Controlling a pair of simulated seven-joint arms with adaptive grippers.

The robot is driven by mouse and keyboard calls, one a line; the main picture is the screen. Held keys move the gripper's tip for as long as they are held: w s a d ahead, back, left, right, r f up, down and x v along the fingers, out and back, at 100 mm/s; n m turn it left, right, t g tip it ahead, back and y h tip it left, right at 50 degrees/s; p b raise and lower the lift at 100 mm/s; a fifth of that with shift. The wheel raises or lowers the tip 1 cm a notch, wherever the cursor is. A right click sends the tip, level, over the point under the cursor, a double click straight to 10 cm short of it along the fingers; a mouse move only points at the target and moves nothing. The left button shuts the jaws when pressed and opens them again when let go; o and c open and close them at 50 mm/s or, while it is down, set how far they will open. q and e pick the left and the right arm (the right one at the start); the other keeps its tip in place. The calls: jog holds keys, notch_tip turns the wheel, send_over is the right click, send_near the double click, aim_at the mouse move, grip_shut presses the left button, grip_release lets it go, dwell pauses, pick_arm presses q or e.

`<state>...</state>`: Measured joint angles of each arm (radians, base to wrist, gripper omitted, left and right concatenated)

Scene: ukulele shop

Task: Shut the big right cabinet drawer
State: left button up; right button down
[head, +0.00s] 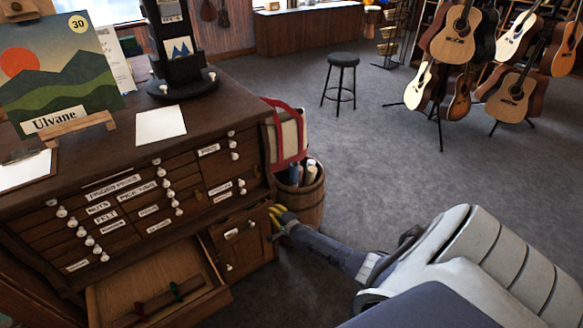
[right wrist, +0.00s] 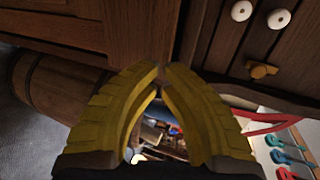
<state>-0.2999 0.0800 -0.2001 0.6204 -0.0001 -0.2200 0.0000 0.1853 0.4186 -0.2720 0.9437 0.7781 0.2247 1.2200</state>
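The wooden cabinet (head: 60,195) stands at the left in the head view, with rows of small labelled drawers. A large lower drawer (head: 105,300) is pulled out, and a red-handled and a green-handled item lie inside it. To its right, a wooden front (head: 243,240) with a pale label and knobs looks flush with the cabinet. My right gripper (head: 277,215) has yellow fingers and is by the cabinet's right front edge. In the right wrist view its fingertips (right wrist: 160,68) meet near wooden panels, with nothing seen held. Contact cannot be told. My left gripper is not in view.
A barrel (head: 305,195) with rolled items stands at the cabinet's right side, close to my right gripper. A red-strapped bag (head: 288,135) is behind it. A black stool (head: 342,75) and guitars on stands (head: 455,45) are farther back. Grey floor (head: 390,150) is open between.

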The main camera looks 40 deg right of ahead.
jog(key=v, duration=0.9)
jog(key=shift+s, duration=0.25)
jog(key=c, duration=2)
grip_release()
jog(key=shift+s+r, duration=0.1)
jog(key=shift+s, duration=0.1)
jog(key=shift+o, duration=1.1)
jog(key=shift+s+a, duration=0.2)
jog(key=shift+s, duration=0.05)
jog(key=o, duration=0.6)
jog(key=a, duration=0.1)
jog(key=s+a, duration=0.1)
jog(key=a+f, duration=0.1)
jog(key=a, duration=0.1)
jog(key=shift+s+f, duration=0.15)
jog(key=shift+s, duration=0.05)
jog(key=n+g, duration=0.1)
jog(key=n, duration=1.7)
send_near(253, 226)
jog(key=x, duration=0.7)
jog(key=shift+w+a+f, duration=0.1)
jog(key=shift+w, duration=0.55)
jog(key=shift+w+d+f, duration=0.2)
jog(key=shift+w+f, duration=0.05)
jog(key=shift+w, duration=0.3)
